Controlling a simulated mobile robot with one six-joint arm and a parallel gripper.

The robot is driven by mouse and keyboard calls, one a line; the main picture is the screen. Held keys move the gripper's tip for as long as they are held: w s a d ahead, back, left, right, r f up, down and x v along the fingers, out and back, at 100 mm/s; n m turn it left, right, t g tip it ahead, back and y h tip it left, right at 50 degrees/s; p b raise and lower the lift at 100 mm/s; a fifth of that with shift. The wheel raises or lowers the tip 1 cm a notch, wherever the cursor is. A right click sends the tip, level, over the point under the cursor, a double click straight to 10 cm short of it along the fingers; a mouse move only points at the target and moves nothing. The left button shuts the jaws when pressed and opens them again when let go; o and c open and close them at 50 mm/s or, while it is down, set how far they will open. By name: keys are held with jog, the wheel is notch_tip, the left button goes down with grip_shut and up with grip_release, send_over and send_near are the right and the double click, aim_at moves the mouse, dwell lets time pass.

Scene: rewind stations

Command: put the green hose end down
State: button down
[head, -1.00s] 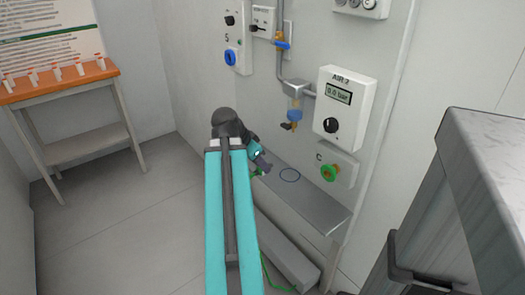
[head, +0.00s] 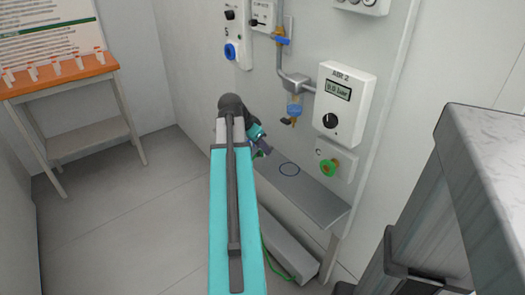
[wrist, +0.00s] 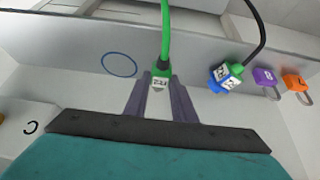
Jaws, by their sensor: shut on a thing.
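My gripper (wrist: 161,98) is shut on the green hose end (wrist: 160,78), a green plug with a white label, held between the two grey fingers in the wrist view. Its green hose runs up out of the wrist picture. In the head view my gripper (head: 262,150) is over the left part of the grey shelf (head: 318,200), left of a blue circle (head: 289,169) drawn on it. The circle also shows in the wrist view (wrist: 119,65), beside the held end. I cannot tell whether the hose end touches the shelf.
A blue hose end (wrist: 224,77) on a black hose, a purple padlock (wrist: 265,78) and an orange padlock (wrist: 294,83) are right of my gripper in the wrist view. On the wall are the AIR 2 box (head: 344,103) and a green port (head: 329,167). The blue circle is empty.

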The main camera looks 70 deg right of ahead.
jog(key=shift+w+d+f, duration=0.1)
jog(key=shift+w+d, duration=0.1)
jog(key=shift+d, duration=0.5)
jog(key=shift+w+d+f, duration=0.1)
jog(key=shift+w+d, duration=0.1)
jog(key=shift+d, duration=0.5)
jog(key=shift+w+d, duration=0.15)
jog(key=shift+d, duration=0.35)
jog(key=shift+a+f+b, duration=0.1)
jog(key=shift+f+b, duration=0.5)
jog(key=shift+f, duration=1.15)
jog(key=shift+f, duration=0.15)
jog(key=c, duration=1.5)
grip_release()
